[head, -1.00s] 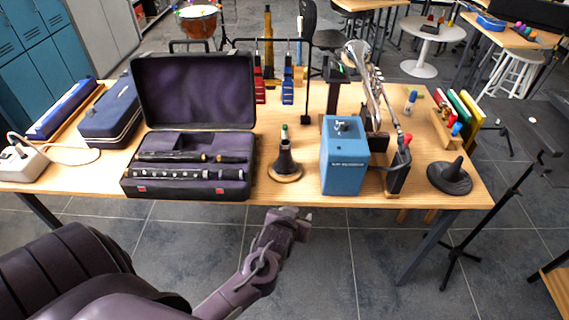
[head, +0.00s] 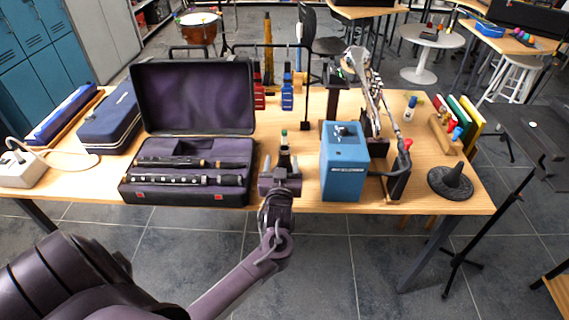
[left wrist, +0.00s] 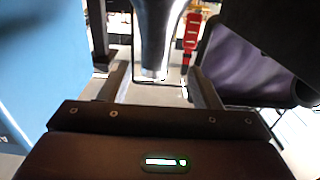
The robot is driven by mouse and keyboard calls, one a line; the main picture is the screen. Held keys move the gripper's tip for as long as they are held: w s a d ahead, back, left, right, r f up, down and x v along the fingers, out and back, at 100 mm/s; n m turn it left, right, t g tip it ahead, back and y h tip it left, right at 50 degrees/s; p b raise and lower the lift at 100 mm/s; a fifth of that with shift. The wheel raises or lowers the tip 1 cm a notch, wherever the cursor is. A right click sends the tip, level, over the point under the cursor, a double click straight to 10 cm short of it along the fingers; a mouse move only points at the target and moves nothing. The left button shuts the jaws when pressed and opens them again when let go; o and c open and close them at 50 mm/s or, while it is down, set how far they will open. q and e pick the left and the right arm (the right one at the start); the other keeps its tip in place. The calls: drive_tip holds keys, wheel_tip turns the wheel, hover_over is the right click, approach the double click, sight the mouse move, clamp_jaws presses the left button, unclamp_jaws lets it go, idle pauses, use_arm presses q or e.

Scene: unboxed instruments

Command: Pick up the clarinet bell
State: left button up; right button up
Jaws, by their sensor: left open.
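The clarinet bell (head: 284,159) is a small dark flared piece standing near the table's front edge, between the open case and the blue box. In the head view my left gripper hides most of it. My left gripper (head: 280,172) is in front of the bell, jaws open. In the left wrist view the bell (left wrist: 155,38) is a shiny dark tapered shape, beyond and between the two spread fingers (left wrist: 160,85). I see no finger contact with it. My right gripper is not in view.
The blue box (head: 345,165) stands close to the right of the bell. The open black case (head: 190,195) with clarinet parts lies to the left. A green-capped bottle (head: 284,137) is just behind.

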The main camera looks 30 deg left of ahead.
sight(284, 155)
use_arm(q)
drive_tip(key=x, duration=0.3)
drive_tip(key=shift+w+r+p, duration=0.2)
drive_tip(key=shift+w+p, duration=0.15)
drive_tip(key=shift+w, duration=0.2)
drive_tip(key=shift+w+a+f, duration=0.1)
drive_tip(key=shift+w+a, duration=0.15)
drive_tip(key=shift+w, duration=0.25)
drive_tip(key=c, duration=1.1)
